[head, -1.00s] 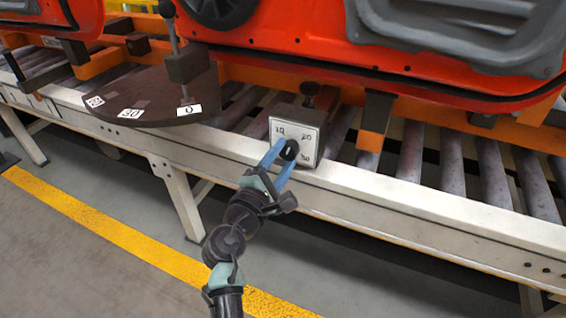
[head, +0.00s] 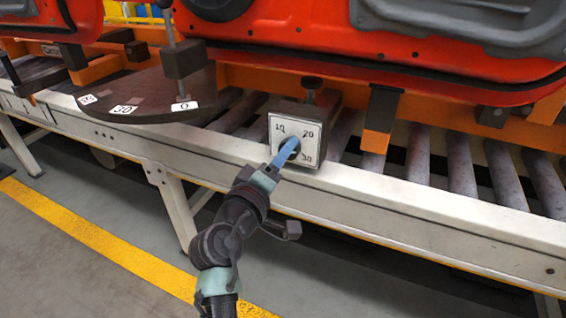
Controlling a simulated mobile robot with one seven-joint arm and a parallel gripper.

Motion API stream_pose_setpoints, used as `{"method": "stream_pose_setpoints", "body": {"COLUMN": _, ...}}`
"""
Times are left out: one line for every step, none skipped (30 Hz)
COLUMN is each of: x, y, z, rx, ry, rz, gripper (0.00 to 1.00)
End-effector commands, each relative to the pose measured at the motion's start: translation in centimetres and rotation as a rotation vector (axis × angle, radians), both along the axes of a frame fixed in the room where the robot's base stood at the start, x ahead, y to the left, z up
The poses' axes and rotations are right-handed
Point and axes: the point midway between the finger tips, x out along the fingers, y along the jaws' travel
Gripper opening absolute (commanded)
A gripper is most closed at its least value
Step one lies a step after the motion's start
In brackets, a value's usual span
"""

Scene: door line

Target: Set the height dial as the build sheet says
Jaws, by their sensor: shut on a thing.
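The height dial is a black knob (head: 295,153) on a white plate (head: 281,130) marked 10, 20 and 30. The plate is on the front of a dark box at the conveyor's near rail. My gripper (head: 288,150) has blue fingers and is shut on the knob. The fingers and wrist hide part of the knob and the lower left of the plate. I cannot tell which number the knob points to. No build sheet can be made out in this view.
A dark round plate (head: 130,97) with white number labels and an upright post (head: 168,30) stands to the left. Orange-red door panels (head: 310,40) hang above the rollers (head: 462,165). A pale rail (head: 380,205) runs along the front. The floor before it is clear.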

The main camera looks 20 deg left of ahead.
Motion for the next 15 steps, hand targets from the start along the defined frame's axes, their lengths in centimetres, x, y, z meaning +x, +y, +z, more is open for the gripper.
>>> {"method": "stream_pose_setpoints", "body": {"x": -0.03, "y": 0.04, "z": -0.36, "rx": 0.045, "ry": -0.002, "rz": 0.000, "gripper": 0.00}}
{"method": "stream_pose_setpoints", "body": {"x": -0.03, "y": 0.03, "z": -0.37, "rx": 0.074, "ry": -0.002, "rz": 0.000, "gripper": 0.00}}
{"method": "stream_pose_setpoints", "body": {"x": -0.03, "y": 0.01, "z": -0.36, "rx": 0.113, "ry": -0.003, "rz": 0.000, "gripper": 0.00}}
{"method": "stream_pose_setpoints", "body": {"x": -0.02, "y": -0.02, "z": -0.36, "rx": 0.140, "ry": -0.004, "rz": -0.001, "gripper": 0.00}}
{"method": "stream_pose_setpoints", "body": {"x": -0.02, "y": -0.03, "z": -0.37, "rx": 0.168, "ry": -0.005, "rz": -0.001, "gripper": 0.00}}
{"method": "stream_pose_setpoints", "body": {"x": -0.02, "y": -0.04, "z": -0.38, "rx": 0.206, "ry": -0.006, "rz": 0.000, "gripper": 0.00}}
{"method": "stream_pose_setpoints", "body": {"x": -0.02, "y": -0.02, "z": -0.39, "rx": 0.236, "ry": -0.007, "rz": 0.000, "gripper": 0.00}}
{"method": "stream_pose_setpoints", "body": {"x": -0.03, "y": -0.01, "z": -0.38, "rx": 0.264, "ry": -0.008, "rz": 0.001, "gripper": 0.00}}
{"method": "stream_pose_setpoints", "body": {"x": -0.03, "y": 0.01, "z": -0.34, "rx": 0.301, "ry": -0.009, "rz": 0.001, "gripper": 0.00}}
{"method": "stream_pose_setpoints", "body": {"x": -0.04, "y": 0.01, "z": -0.32, "rx": 0.330, "ry": -0.010, "rz": 0.001, "gripper": 0.00}}
{"method": "stream_pose_setpoints", "body": {"x": -0.04, "y": 0.01, "z": -0.30, "rx": 0.359, "ry": -0.012, "rz": 0.000, "gripper": 0.00}}
{"method": "stream_pose_setpoints", "body": {"x": -0.03, "y": -0.01, "z": -0.30, "rx": 0.397, "ry": -0.013, "rz": 0.001, "gripper": 0.00}}
{"method": "stream_pose_setpoints", "body": {"x": -0.03, "y": -0.04, "z": -0.31, "rx": 0.425, "ry": -0.013, "rz": 0.000, "gripper": 0.00}}
{"method": "stream_pose_setpoints", "body": {"x": -0.02, "y": -0.06, "z": -0.32, "rx": 0.454, "ry": -0.014, "rz": 0.000, "gripper": 0.00}}
{"method": "stream_pose_setpoints", "body": {"x": -0.01, "y": -0.07, "z": -0.33, "rx": 0.492, "ry": -0.015, "rz": 0.000, "gripper": 0.00}}
